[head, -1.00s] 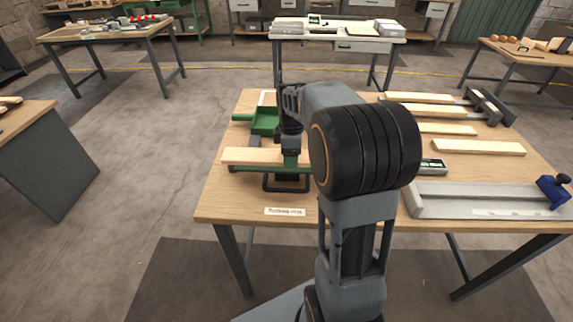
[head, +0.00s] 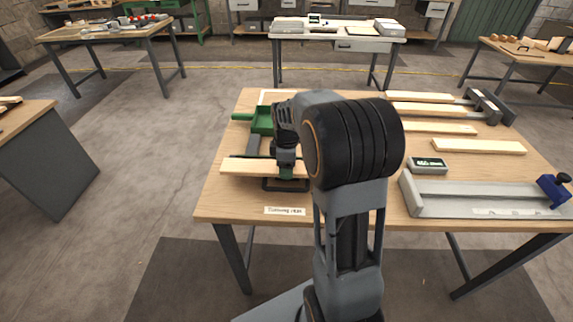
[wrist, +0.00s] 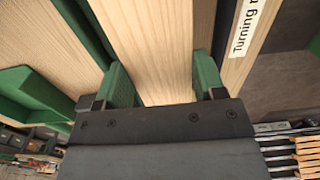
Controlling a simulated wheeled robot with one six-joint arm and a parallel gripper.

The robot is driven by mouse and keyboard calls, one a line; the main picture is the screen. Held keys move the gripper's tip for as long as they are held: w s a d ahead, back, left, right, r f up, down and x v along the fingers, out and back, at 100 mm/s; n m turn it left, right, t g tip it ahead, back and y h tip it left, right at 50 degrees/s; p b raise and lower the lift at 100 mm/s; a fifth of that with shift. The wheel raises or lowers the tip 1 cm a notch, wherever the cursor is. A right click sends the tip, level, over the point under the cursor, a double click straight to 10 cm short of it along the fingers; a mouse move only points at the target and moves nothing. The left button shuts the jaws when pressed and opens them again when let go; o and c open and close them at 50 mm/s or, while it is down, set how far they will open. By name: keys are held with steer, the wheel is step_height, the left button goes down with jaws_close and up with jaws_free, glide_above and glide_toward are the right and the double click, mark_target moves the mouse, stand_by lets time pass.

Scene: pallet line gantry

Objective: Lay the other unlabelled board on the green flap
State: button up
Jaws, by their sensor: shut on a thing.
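My gripper (head: 286,172) is shut on a pale, plain wooden board (head: 240,167). In the wrist view the board (wrist: 160,45) sits between the two green fingers of my gripper (wrist: 163,80), and I see no label on its visible face. The board is level, crosswise, low over the front of the turning fixture. The fixture has a green tray-like part (head: 262,121) with a side handle behind the board. A green strip (wrist: 88,30) runs beside the board. The board and my gripper hide the surface beneath, so I cannot tell whether it touches the green flap.
Several pale boards, such as this one (head: 478,146), lie at the table's right. A label plate (head: 285,211) lies at the table's front edge.

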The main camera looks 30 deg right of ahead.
steer(key=shift+f, duration=0.3)
steer(key=o, duration=1)
steer(key=shift+o, duration=0.2)
step_height(320, 180, up, 12)
steer(key=s+a+f+m+t, duration=0.1)
steer(key=s+a+f+m, duration=0.1)
steer(key=s+a+m, duration=0.3)
steer(key=s+a+f+m+t+p, duration=0.1)
steer(key=s+a+m, duration=0.4)
steer(key=s, duration=0.6)
steer(key=shift+f+m+t, duration=0.6)
steer(key=shift+m+t, duration=0.2)
steer(key=shift+m, duration=0.3)
steer(key=shift+s, duration=0.1)
